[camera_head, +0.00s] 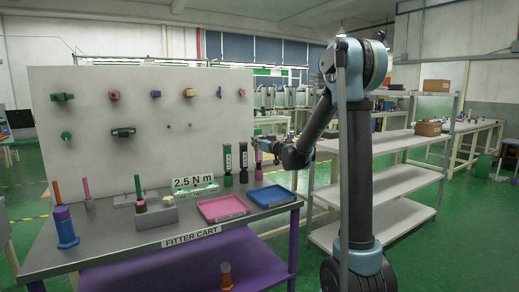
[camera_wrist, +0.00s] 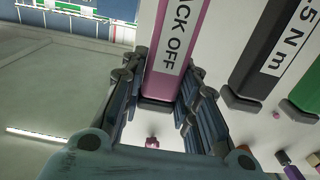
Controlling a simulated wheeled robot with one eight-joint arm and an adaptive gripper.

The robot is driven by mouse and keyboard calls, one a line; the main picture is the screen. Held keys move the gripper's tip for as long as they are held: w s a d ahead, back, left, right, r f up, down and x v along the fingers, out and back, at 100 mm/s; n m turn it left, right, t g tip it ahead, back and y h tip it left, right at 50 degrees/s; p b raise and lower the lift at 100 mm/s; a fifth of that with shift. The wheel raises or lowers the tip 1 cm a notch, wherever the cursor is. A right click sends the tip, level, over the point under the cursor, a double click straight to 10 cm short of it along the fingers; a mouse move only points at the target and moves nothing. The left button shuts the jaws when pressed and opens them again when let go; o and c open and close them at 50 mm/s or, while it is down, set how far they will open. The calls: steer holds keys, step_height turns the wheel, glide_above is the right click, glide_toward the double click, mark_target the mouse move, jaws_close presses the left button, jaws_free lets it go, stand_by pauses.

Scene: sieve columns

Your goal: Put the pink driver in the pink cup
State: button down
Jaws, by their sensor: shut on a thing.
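The pink driver (camera_wrist: 176,50), with a white label reading "CK OFF", stands between the fingers of my gripper (camera_wrist: 157,95) in the wrist view, and the gripper is shut on it. In the head view the pink driver (camera_head: 258,157) is upright at the right end of the cart, with my gripper (camera_head: 262,143) at its upper part.
A black labelled column (camera_head: 243,160) and a green-based one (camera_head: 227,165) stand close to the left. A pink tray (camera_head: 205,215) and a blue tray (camera_head: 253,202) lie in front. A white tool board (camera_head: 75,150) rises behind. Several coloured rods stand at the cart's left.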

steer(key=shift+f, duration=1)
steer(key=c, duration=1.2)
jaws_free()
steer(key=shift+f, duration=0.1)
